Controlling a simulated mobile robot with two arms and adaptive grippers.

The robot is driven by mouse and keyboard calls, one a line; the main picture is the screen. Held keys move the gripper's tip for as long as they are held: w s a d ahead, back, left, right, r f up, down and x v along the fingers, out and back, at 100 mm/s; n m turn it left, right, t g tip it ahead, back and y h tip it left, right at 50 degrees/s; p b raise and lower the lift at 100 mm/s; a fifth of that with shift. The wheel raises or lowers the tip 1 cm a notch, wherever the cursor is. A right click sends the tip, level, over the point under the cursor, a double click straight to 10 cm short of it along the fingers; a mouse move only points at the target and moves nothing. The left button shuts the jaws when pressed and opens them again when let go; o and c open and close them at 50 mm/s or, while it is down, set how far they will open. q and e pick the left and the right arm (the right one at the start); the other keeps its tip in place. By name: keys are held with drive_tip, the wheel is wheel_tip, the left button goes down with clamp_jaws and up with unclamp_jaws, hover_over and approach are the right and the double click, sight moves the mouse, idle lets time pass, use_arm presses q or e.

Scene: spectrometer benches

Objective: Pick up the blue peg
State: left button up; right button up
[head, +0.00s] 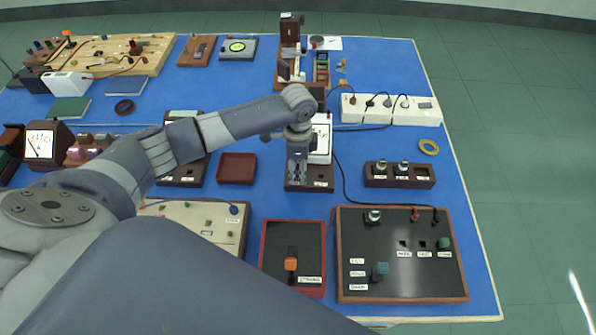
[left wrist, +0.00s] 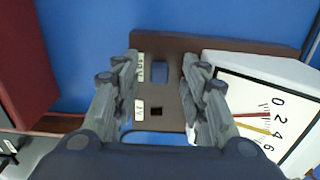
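The blue peg (left wrist: 161,71) shows in the left wrist view as a small blue block on a brown base (left wrist: 178,100). A dark square hole and small white labels lie close to it. My left gripper (left wrist: 165,84) is open, with one finger on each side of the peg and visible gaps between. In the head view my left gripper (head: 297,178) points down over the same brown base (head: 322,187), in front of a white meter. The peg is hidden behind the fingers there. My right gripper is not in view.
The white dial meter (left wrist: 262,105) stands close to the right finger. A red-brown tray (head: 237,168) lies left of the base. Cables run behind the meter.

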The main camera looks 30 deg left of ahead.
use_arm(q)
drive_tip(key=shift+d+f, duration=0.1)
drive_tip(key=shift+f, duration=0.2)
clamp_jaws()
drive_tip(key=shift+r, duration=0.15)
